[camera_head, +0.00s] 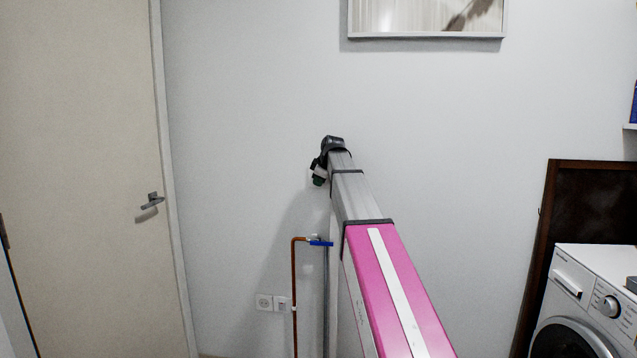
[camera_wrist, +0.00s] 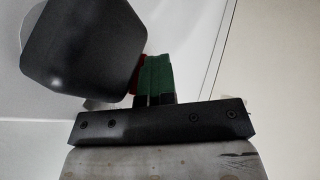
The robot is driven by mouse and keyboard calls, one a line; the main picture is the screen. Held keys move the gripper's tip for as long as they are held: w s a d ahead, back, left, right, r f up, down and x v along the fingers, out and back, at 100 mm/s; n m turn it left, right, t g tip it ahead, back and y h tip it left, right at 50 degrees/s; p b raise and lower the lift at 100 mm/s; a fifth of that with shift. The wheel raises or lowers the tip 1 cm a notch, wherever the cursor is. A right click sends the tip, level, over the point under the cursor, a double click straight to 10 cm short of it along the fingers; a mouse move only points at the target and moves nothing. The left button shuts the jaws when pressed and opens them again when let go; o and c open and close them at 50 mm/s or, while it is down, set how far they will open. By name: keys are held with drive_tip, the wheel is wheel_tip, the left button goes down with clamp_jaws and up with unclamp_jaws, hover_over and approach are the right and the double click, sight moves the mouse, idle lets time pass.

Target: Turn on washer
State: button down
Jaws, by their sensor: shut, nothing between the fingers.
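The white washer (camera_head: 590,292) stands at the right edge in the head view, partly cut off. Its front shows a drawer handle, a round silver dial (camera_head: 608,306) and the top of a dark round door (camera_head: 562,342). My gripper (camera_head: 318,180) is at the far end of my arm near the middle of the picture, well to the left of the washer, with the wall behind it. In the wrist view, my gripper (camera_wrist: 154,78) shows green and red fingers together with nothing between them. The washer cannot be made out there.
A dark brown panel (camera_head: 540,250) stands behind the washer. A copper pipe with a blue valve handle (camera_head: 320,243) and wall sockets (camera_head: 272,303) are left of my arm. A closed door (camera_head: 80,180) is at left. Wall between arm and panel is bare.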

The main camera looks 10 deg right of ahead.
drive_tip(key=shift+r, duration=0.2)
drive_tip(key=shift+w+r, duration=0.1)
drive_tip(key=shift+r, duration=0.6)
drive_tip(key=s+r, duration=0.8)
drive_tip(key=s, duration=0.2)
drive_tip(key=shift+d, duration=0.3)
